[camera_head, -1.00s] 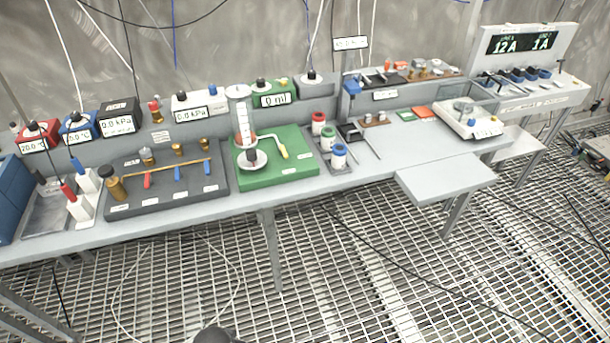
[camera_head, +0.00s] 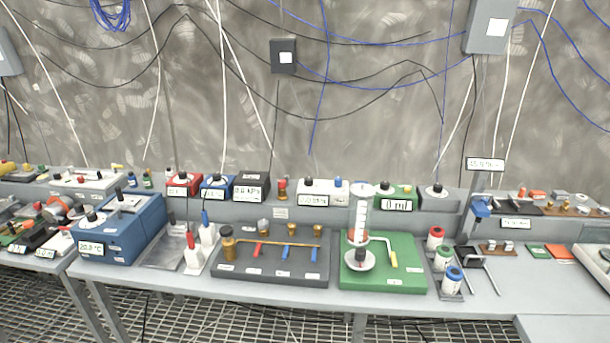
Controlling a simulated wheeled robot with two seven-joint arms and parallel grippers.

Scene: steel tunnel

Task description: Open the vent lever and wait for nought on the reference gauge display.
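A dark grey board (camera_head: 270,272) on the bench carries a brass pipe with a red lever (camera_head: 257,249) and two blue levers (camera_head: 285,252) (camera_head: 313,254). All three handles hang down toward the board's front. Their small labels are too small to read, so I cannot tell which is the vent lever. Behind the board stand a black box with a kPa display (camera_head: 250,187) and a white box with a kPa display (camera_head: 315,193). Their digits are blurred now, and I cannot tell which is the reference gauge. Neither of my grippers is in view.
Right of the board, a green base (camera_head: 385,275) holds a clear cylinder. On the left are a blue bath (camera_head: 118,235) and white holders with red and blue handles (camera_head: 200,247). The bench's front edge is clear; grating floor lies below.

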